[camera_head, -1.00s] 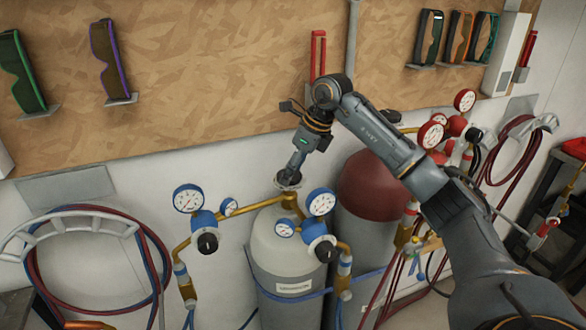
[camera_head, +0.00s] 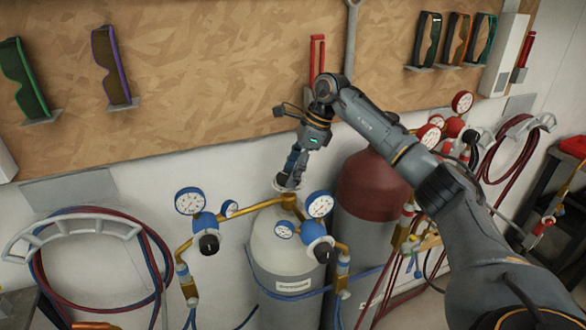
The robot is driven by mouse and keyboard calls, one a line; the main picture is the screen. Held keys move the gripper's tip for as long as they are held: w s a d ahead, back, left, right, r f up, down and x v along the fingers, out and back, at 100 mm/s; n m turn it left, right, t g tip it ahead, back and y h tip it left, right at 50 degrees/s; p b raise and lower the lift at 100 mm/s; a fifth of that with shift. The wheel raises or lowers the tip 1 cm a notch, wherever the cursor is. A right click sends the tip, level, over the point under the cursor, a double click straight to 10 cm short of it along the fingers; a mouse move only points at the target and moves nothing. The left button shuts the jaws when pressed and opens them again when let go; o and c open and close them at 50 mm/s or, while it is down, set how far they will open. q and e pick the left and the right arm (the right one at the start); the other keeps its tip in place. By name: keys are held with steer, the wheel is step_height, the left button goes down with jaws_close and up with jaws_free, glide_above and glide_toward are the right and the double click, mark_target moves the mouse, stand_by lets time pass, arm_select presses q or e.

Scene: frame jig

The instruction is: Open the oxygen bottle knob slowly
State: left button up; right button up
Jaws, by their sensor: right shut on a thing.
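The oxygen bottle (camera_head: 285,262) is the light grey cylinder in the lower middle, with blue gauges and brass fittings on both sides of its top. Its knob (camera_head: 287,183) is the small round piece above the brass valve, mostly covered by my right gripper (camera_head: 291,178). My right gripper points down from above and is shut on the knob. Its fingertips are small and partly hidden in this view. My left gripper is not in view.
A dark red-topped cylinder (camera_head: 372,185) stands just right of the bottle, behind my right arm. Blue pressure gauges (camera_head: 190,201) flank the valve. Coiled hoses (camera_head: 95,300) hang at the left. A wooden board (camera_head: 220,70) with goggles covers the wall behind.

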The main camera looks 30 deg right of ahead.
stand_by(0.3)
steer(key=o, duration=1.1)
steer(key=shift+o, duration=0.2)
steer(key=shift+a, duration=0.1)
steer(key=v, duration=1.2)
steer(key=shift+f, duration=0.15)
